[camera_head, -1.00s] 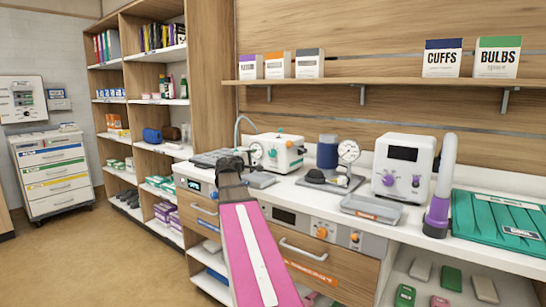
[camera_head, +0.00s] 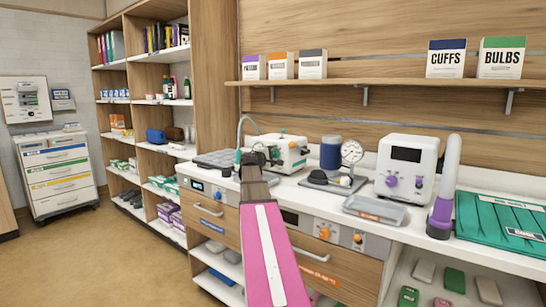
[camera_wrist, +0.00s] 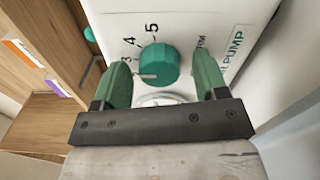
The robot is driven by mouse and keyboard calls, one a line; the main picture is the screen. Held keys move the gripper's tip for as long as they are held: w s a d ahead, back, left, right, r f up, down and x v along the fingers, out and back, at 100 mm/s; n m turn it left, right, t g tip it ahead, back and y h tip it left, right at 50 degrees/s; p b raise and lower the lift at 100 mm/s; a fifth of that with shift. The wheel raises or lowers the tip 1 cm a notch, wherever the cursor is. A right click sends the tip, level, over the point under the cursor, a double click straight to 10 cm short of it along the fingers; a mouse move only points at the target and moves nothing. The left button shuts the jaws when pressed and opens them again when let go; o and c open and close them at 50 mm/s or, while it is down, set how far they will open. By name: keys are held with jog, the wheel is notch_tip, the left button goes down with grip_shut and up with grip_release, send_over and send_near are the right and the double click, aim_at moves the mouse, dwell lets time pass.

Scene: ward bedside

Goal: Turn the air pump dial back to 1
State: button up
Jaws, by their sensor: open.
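The air pump is the white box (camera_head: 290,152) with a teal button on top, standing on the counter in the head view. Its face, with part of the word PUMP (camera_wrist: 232,48), fills much of the wrist view. The green dial (camera_wrist: 158,65) sits in the middle of that face, with 3, 4 and 5 readable around it. Its pale pointer line points left, just below the 3. My gripper (camera_wrist: 162,62) is open, with one green finger on each side of the dial and gaps between. In the head view my gripper (camera_head: 256,160) covers the pump's left front.
A gauge on a stand (camera_head: 352,152), a grey tray (camera_head: 376,211) and a white device with purple knobs (camera_head: 406,167) stand to the right on the counter. A flat grey tray (camera_head: 215,159) lies left of the pump. Wooden drawers (camera_head: 210,222) are below.

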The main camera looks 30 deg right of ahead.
jog(key=c, duration=0.9)
jog(key=shift+c, duration=0.2)
jog(key=shift+n, duration=0.4)
jog(key=n, duration=0.2)
jog(key=shift+n, duration=0.4)
jog(key=n, duration=0.4)
jog(key=shift+n, duration=0.3)
jog(key=n, duration=0.3)
jog(key=shift+n, duration=0.3)
jog(key=shift+f+n, duration=0.1)
jog(key=shift+n, duration=1.8)
jog(key=shift+s, duration=0.1)
